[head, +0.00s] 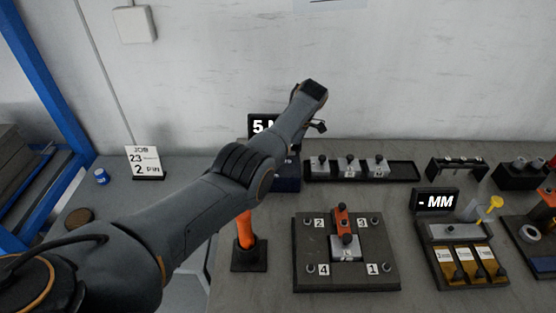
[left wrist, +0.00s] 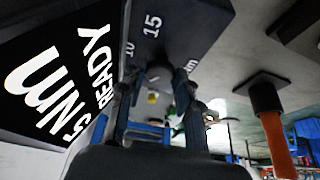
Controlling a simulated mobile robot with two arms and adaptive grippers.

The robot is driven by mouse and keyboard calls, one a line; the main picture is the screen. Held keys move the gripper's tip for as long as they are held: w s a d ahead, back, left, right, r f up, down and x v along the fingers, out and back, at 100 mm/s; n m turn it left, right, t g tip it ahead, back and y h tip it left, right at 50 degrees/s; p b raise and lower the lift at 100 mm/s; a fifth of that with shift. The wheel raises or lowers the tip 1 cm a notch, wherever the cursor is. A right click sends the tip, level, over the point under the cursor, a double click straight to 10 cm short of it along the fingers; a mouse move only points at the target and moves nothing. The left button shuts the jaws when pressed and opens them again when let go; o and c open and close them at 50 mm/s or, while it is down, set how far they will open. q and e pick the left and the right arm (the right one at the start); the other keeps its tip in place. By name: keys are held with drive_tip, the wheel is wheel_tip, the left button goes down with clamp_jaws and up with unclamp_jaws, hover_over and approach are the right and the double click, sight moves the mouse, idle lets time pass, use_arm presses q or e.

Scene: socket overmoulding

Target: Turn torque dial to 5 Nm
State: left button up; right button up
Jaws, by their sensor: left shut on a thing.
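The torque display (head: 262,125) stands at the back of the bench, its text partly covered by my left arm. In the left wrist view the display (left wrist: 65,75) reads "5 Nm READY". Below it is the dark blue dial box (head: 286,184), whose face (left wrist: 190,25) carries the marks 10 and 15. My left gripper (left wrist: 163,80) is shut at this face, on the torque dial, which is mostly hidden between the fingertips. In the head view my left gripper (head: 317,126) is mostly hidden behind its wrist. My right gripper is out of view.
An orange-handled tool (head: 245,230) stands in a black base close under my left forearm. A dark fixture plate (head: 375,275) with numbered corners lies in front. A black parts rack (head: 403,170) and a "- MM" display (head: 435,201) are to the right. A job card (head: 144,162) stands left.

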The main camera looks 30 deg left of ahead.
use_arm(q)
drive_tip(key=shift+a, duration=0.1)
idle(0.3)
drive_tip(key=o, duration=1.1)
drive_tip(key=shift+o, duration=0.2)
drive_tip(key=v, duration=1.2)
drive_tip(key=shift+a, duration=0.1)
